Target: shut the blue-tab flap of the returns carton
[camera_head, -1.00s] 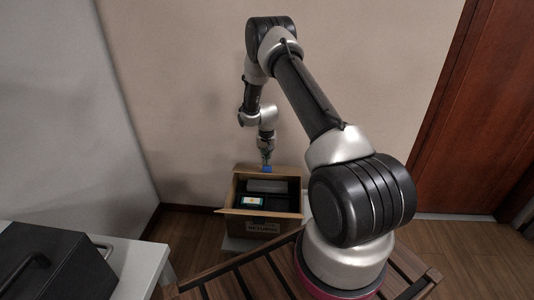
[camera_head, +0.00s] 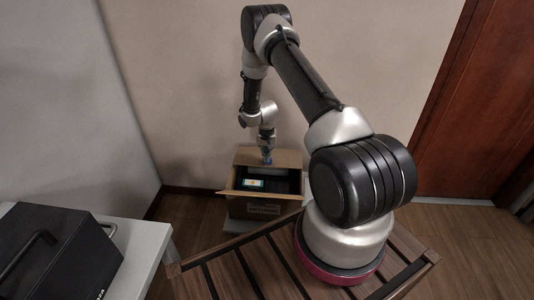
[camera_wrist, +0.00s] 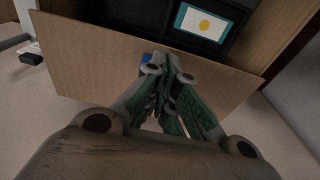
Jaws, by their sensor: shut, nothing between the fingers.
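The returns carton (camera_head: 255,209) is an open brown box on a low grey stand by the wall. Its far flap (camera_head: 288,157) stands up at the back, its face visible in the head view; in the wrist view the flap (camera_wrist: 85,60) is a broad tan panel. A small blue patch, apparently the tab (camera_wrist: 147,57), shows beside my fingertips. My gripper (camera_head: 267,160) is shut and empty at the middle of this flap. In the wrist view my gripper (camera_wrist: 167,65) overlaps the panel; I cannot tell whether it touches. The near flap (camera_head: 258,194) leans outward.
Inside the carton are dark contents and a teal-edged card (camera_head: 252,184), also in the wrist view (camera_wrist: 204,23). A dark case (camera_head: 60,255) stands on a white table (camera_head: 140,250) at left. A slatted wooden surface (camera_head: 240,270) lies in front. The wall is close behind the carton.

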